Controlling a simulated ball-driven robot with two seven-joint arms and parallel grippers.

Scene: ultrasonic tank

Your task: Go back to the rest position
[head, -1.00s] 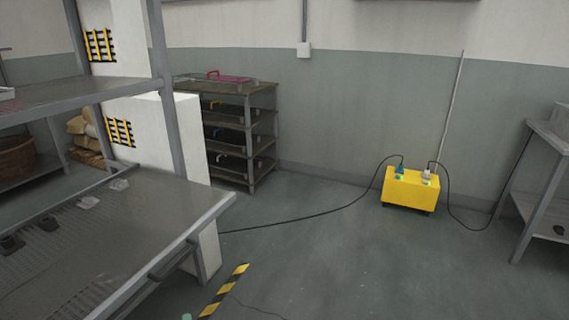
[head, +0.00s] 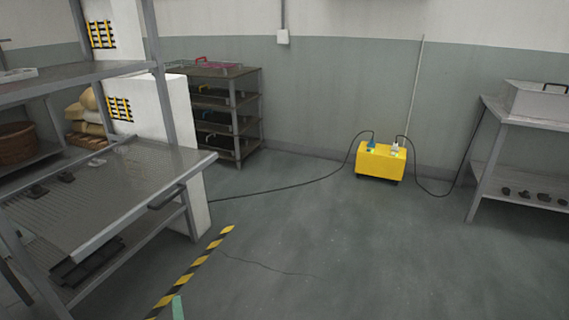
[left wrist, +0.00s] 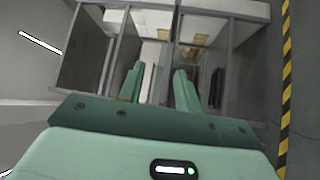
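My left gripper (left wrist: 160,78) shows in the left wrist view with its two green fingers apart and nothing between them. Beyond the fingers are grey metal frames and shelves, with a clear gap between. In the head view only a small green piece of it (head: 178,308) shows at the bottom edge, over the floor. My right gripper is in neither view.
A metal rack table (head: 150,180) stands close on the left. A yellow box (head: 380,162) with cables sits by the back wall, left of a bench (head: 510,120). A shelf rack (head: 237,110) stands behind. Striped tape (head: 200,262) crosses mostly open floor.

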